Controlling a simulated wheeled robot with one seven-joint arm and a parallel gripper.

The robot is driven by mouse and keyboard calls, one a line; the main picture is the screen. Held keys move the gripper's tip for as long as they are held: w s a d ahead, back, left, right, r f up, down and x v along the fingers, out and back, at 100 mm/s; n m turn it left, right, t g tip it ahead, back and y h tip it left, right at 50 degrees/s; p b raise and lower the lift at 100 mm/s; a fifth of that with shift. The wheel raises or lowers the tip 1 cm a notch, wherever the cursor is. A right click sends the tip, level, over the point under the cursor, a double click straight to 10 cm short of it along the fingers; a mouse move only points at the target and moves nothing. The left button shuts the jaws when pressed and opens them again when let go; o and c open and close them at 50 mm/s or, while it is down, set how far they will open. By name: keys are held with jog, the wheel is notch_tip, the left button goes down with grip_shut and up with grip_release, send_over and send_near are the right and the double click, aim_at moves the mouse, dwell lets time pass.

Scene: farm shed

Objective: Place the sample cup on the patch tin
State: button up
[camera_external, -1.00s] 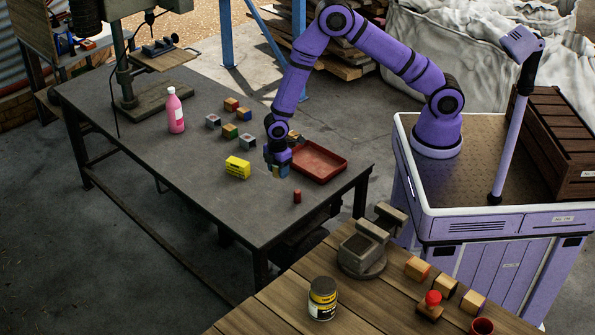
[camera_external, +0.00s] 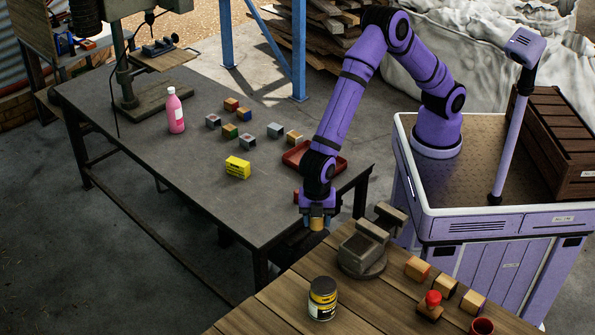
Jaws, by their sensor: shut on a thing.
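My gripper (camera_external: 317,222) points down over the gap between the grey bench and the wooden table. It is shut on a small tan, cup-like thing, taken as the sample cup (camera_external: 317,224), held in the air; the fingers hide part of it. A round tin with a dark lid and a yellow and black label, taken as the patch tin (camera_external: 322,300), stands upright on the wooden table. It is below my gripper in the picture and apart from the cup. Its label is too small to read. Nothing is on its lid.
The grey bench holds a yellow box (camera_external: 237,168), a red tray (camera_external: 296,155), a pink bottle (camera_external: 175,111) and several blocks.

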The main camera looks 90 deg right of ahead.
jog(key=s+a+r+n, duration=0.1)
jog(key=s+a+r, duration=0.1)
jog(key=s+a, duration=0.2)
jog(key=s+a+r+n, duration=0.1)
jog(key=s+a+r, duration=0.1)
jog(key=s+a, duration=0.1)
jog(key=s+a+r+n, duration=0.1)
jog(key=s+a+r, duration=0.1)
jog(key=s+a, duration=0.2)
jog(key=shift+s+a+r, duration=0.2)
jog(key=shift+s+a, duration=0.1)
jog(key=shift+s, duration=0.3)
send_over(324, 285)
jog(key=shift+s+f, duration=0.1)
jog(key=shift+f, duration=2.35)
jog(key=shift+f, duration=0.15)
jog(key=o, duration=0.9)
jog(key=r, duration=1.2)
jog(key=shift+w+r, duration=0.15)
jog(key=shift+w, duration=0.05)
